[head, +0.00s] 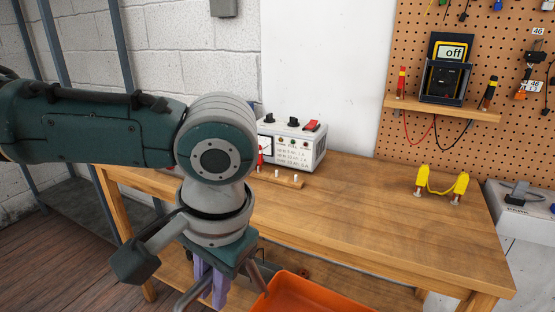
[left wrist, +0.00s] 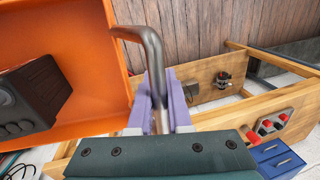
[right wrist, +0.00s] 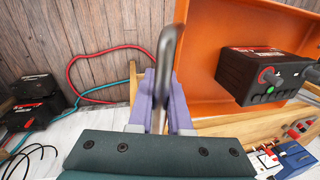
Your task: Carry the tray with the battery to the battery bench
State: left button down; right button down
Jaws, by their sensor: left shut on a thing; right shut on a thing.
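The orange tray (head: 318,296) shows at the bottom of the head view, low in front of the wooden bench (head: 350,230). The battery, a dark box with a red label and a red knob, lies in the tray in the right wrist view (right wrist: 250,78); part of it shows in the left wrist view (left wrist: 38,95). My left gripper (left wrist: 160,92) is shut on a bent metal handle at one side of the tray. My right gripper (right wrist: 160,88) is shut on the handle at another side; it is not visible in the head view.
On the bench stand a white meter box (head: 296,148) at the back and a yellow clip-like piece (head: 442,187) at the right. The front middle of the benchtop is clear. A multimeter (head: 446,75) sits on a pegboard shelf. Black boxes with cables (right wrist: 30,110) show in the right wrist view.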

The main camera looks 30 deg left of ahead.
aim_at(393, 216)
jog(key=i+u, duration=0.1)
jog(key=i, duration=0.65)
jog(key=i+l, duration=0.15)
jog(key=i, duration=0.6)
jog(key=i+j+u, duration=0.05)
